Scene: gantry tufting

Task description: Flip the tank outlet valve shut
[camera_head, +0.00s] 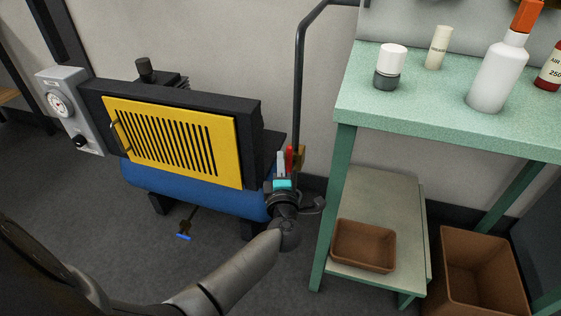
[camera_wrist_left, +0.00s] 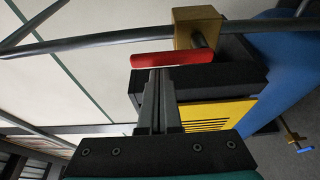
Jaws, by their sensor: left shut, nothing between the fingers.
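The tank outlet valve has a brass body (camera_head: 300,156) on the dark pipe and a red lever (camera_head: 289,158). In the left wrist view the brass body (camera_wrist_left: 196,28) and red lever (camera_wrist_left: 171,59) show large, with the lever lying roughly along the pipe. My left gripper (camera_head: 281,163) is shut and empty, just beside the lever in the head view. My right gripper is not in view.
The blue tank (camera_head: 190,194) carries a black housing with a yellow slotted panel (camera_head: 172,143). A blue-handled valve (camera_head: 184,236) sits low beneath it. The dark pipe (camera_head: 298,75) rises behind the outlet valve. A green bench (camera_head: 430,118) with bottles stands close on the right.

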